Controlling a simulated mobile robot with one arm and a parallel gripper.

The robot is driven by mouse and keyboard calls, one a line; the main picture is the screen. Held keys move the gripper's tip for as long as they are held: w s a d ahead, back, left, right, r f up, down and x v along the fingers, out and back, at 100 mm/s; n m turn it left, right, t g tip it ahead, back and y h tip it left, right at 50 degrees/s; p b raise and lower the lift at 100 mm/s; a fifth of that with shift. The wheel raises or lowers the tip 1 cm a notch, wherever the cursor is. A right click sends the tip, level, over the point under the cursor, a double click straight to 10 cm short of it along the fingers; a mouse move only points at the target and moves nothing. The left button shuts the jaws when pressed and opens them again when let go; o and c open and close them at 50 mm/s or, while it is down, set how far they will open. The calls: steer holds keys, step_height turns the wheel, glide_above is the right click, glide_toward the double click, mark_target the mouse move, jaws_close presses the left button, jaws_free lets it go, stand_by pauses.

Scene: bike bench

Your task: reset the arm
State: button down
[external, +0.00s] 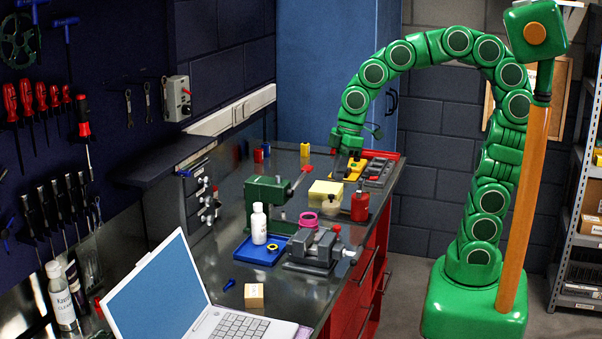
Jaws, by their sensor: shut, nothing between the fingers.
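My green segmented arm (459,42) rises from its base at the right and arches over to the far end of the workbench (325,265). My gripper (353,157) hangs at the end of the arm, pointing down over the far right part of the bench. It is shut and empty. It is small in the picture, just above a yellow item (338,175) and beside a grey sectioned tray (377,172). I cannot tell whether it touches either one.
A red bottle (360,206), a yellow block (325,193), a grey vise (314,249), a green machine (268,195) and a white bottle on a blue tray (249,253) stand nearer. A laptop (175,295) is in front. A blue cabinet (325,70) stands behind; a shelf rack (585,220) is right.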

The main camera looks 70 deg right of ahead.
steer(key=s+d+f+m+g, duration=0.1)
steer(key=s+d+f+m, duration=0.1)
steer(key=s, duration=0.5)
steer(key=s+d+f+m+g+h, duration=0.1)
steer(key=s+m, duration=0.3)
steer(key=s, duration=0.4)
steer(key=s+d+f+m+g+h, duration=0.1)
steer(key=s+d+f+m, duration=0.2)
steer(key=s, duration=0.4)
steer(key=shift+s+d+f+g, duration=0.15)
steer(key=shift+d+f+g, duration=0.2)
steer(key=shift+d, duration=0.25)
steer(key=c, duration=1.8)
jaws_free()
steer(key=shift+c, duration=0.2)
